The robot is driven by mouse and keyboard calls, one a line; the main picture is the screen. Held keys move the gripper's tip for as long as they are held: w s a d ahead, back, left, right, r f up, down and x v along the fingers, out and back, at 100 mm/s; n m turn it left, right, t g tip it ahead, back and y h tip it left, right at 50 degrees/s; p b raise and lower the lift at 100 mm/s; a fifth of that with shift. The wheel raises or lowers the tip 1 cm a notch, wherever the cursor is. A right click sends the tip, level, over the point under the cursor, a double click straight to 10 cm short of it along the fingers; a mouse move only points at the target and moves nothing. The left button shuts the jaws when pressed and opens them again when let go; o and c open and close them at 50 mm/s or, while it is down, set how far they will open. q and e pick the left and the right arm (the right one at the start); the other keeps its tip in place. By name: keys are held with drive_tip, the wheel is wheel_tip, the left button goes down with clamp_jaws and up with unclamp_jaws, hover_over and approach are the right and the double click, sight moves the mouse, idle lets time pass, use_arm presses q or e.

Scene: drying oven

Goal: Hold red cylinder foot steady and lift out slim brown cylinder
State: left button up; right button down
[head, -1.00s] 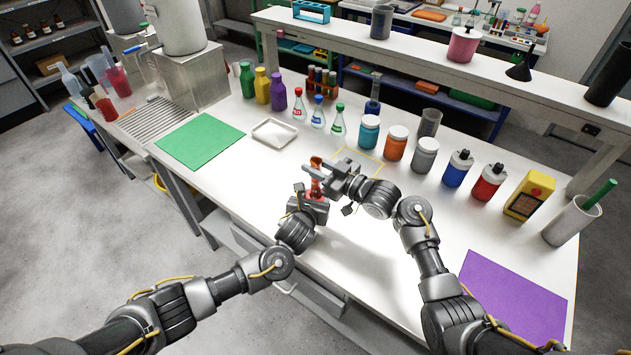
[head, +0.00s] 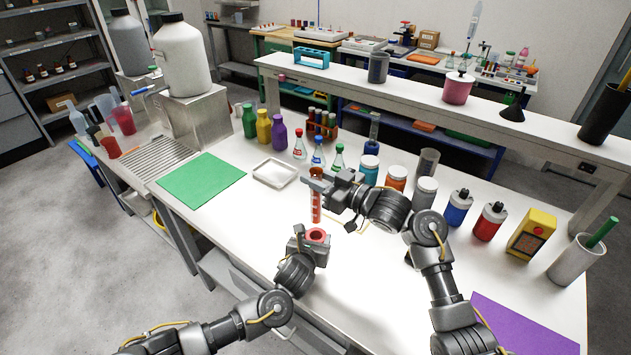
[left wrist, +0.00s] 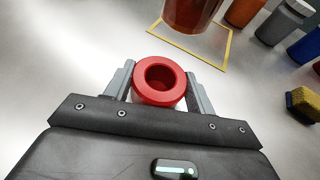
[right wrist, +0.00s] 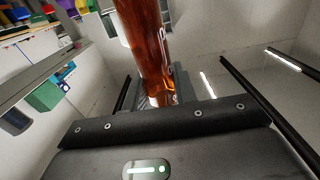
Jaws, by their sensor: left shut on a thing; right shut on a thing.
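The red cylinder foot (head: 316,236) is a short ring with an open round hole, which shows facing up in the left wrist view (left wrist: 160,82). My left gripper (head: 314,243) is shut on it, one finger on each side. The slim brown cylinder (head: 316,208) is amber, see-through and upright. My right gripper (head: 318,182) is shut on its upper part. The cylinder hangs clear above the foot, with a small gap between them. It fills the middle of the right wrist view (right wrist: 147,45); its lower end shows at the top of the left wrist view (left wrist: 190,14).
A yellow outlined square (left wrist: 226,52) lies on the white bench beyond the foot. Several jars, such as an orange one (head: 396,178), and flasks (head: 318,153) stand behind my right gripper. A white tray (head: 275,172) and green mat (head: 201,182) lie to the left.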

use_arm(q)
drive_tip(key=o, duration=1)
drive_tip(key=shift+o, duration=0.2)
drive_tip(key=v, duration=1.2)
drive_tip(key=shift+w, duration=0.1)
